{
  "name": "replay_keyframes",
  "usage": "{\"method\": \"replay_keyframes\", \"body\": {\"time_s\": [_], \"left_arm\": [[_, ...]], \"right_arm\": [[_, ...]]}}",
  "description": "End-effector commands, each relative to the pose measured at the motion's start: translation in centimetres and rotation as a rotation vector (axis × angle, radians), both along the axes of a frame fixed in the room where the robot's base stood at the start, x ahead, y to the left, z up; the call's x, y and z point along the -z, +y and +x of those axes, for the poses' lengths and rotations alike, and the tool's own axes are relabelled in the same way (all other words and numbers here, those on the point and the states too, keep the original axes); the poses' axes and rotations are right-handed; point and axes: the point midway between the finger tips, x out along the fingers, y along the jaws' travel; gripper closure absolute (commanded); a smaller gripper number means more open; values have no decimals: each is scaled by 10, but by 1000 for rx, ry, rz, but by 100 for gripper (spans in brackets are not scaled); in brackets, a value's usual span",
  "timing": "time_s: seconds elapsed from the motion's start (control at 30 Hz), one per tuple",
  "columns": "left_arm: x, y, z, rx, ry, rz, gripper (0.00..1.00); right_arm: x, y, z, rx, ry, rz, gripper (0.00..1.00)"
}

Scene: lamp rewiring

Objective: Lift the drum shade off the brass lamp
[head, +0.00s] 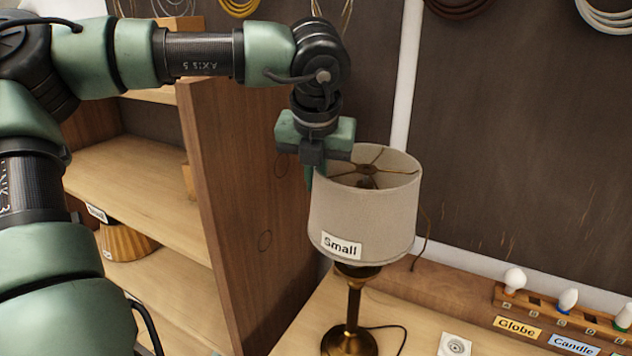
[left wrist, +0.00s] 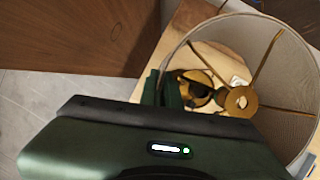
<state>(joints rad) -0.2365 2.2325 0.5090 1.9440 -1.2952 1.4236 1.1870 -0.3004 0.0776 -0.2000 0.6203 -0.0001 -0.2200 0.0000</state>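The drum shade (head: 362,215) is pale fabric with a "Small" label (head: 341,246) and brass spokes inside its open top. It sits over the brass lamp (head: 352,315), whose stem and base show below. My left gripper (head: 313,178) points down at the shade's left rim. In the left wrist view its two fingers (left wrist: 165,88) are close together around the wall of the shade (left wrist: 292,115). Inside the shade, the spoke ring (left wrist: 242,101) shows beside the brass lamp's top (left wrist: 196,88). Whether the shade still bears on the lamp is hidden. My right gripper is not in view.
A wooden shelf unit (head: 235,200) stands to the left, with a pleated shade (head: 128,243) inside. A wooden bulb rack (head: 560,318) with Globe and Candle labels stands right of the lamp. A white square piece (head: 454,345) lies on the bench between. Cable coils hang on the wall behind.

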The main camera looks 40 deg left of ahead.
Motion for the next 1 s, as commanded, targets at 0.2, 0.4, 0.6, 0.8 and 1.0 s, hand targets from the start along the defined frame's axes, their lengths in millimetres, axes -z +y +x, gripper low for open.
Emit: {"method": "replay_keyframes", "body": {"time_s": [0.2, 0.4, 0.6, 0.8, 1.0], "left_arm": [[-26, 0, 0, -2, -4, 0, 100], [-46, 0, 0, -1, -4, 0, 100], [-67, 0, 1, 0, -3, 0, 100], [-85, 0, 1, -3, -3, 1, 100], [-105, 0, 0, -2, -4, 1, 100]], "right_arm": [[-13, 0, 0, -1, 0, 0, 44], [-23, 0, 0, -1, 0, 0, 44], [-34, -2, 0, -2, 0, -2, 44], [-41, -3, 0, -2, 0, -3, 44], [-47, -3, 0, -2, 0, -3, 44]]}}
